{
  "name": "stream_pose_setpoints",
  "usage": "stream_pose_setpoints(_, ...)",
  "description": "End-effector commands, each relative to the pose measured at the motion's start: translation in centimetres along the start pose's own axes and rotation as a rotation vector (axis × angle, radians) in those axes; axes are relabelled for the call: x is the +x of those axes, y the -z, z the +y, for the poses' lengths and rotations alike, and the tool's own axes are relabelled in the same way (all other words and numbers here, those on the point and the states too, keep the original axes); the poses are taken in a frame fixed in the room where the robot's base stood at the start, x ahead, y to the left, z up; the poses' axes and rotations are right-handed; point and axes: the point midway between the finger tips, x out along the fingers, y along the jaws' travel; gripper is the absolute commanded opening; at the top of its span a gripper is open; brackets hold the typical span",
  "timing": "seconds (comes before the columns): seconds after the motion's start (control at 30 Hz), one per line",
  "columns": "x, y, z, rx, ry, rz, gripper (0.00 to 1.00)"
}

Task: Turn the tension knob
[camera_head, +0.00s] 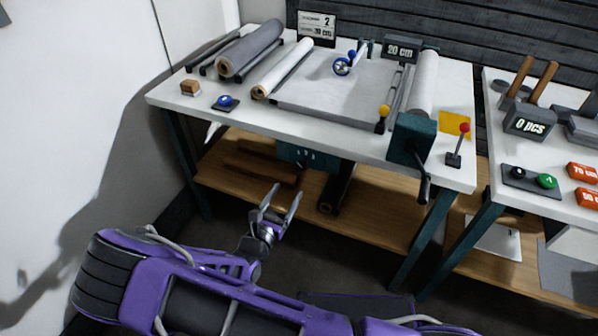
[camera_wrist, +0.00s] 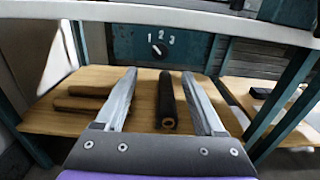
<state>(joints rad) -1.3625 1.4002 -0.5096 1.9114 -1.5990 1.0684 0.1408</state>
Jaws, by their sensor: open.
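The tension knob (camera_wrist: 159,50) is a small dark round knob with a pale mark, on a teal box (camera_wrist: 135,48) under the tabletop in the wrist view. The numbers 1, 2 and 3 stand above it; the pointer's exact setting is too small to tell. In the head view the teal box (camera_head: 300,155) hangs below the table's front edge. My gripper (camera_head: 283,190) is open and empty, below and in front of the box. In the wrist view both fingers of my gripper (camera_wrist: 160,78) point forward, with the knob beyond and above their tips, apart from them.
A dark roll (camera_wrist: 167,100) lies on the wooden lower shelf (camera_wrist: 60,122), with brown rolls (camera_wrist: 85,97) to its left. The white tabletop (camera_head: 180,98) overhangs the box. A teal crank unit (camera_head: 412,138) and a table leg stand at right.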

Motion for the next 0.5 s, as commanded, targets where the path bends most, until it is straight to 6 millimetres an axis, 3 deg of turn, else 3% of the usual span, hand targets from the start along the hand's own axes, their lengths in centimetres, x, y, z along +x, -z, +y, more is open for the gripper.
stream_pose_setpoints(0.3, 6.8, 0.1, -0.1, 0.000, 0.002, -0.001, 0.71)
stream_pose_setpoints(0.5, 9.2, 0.1, 0.0, 0.001, 0.000, 0.000, 0.71)
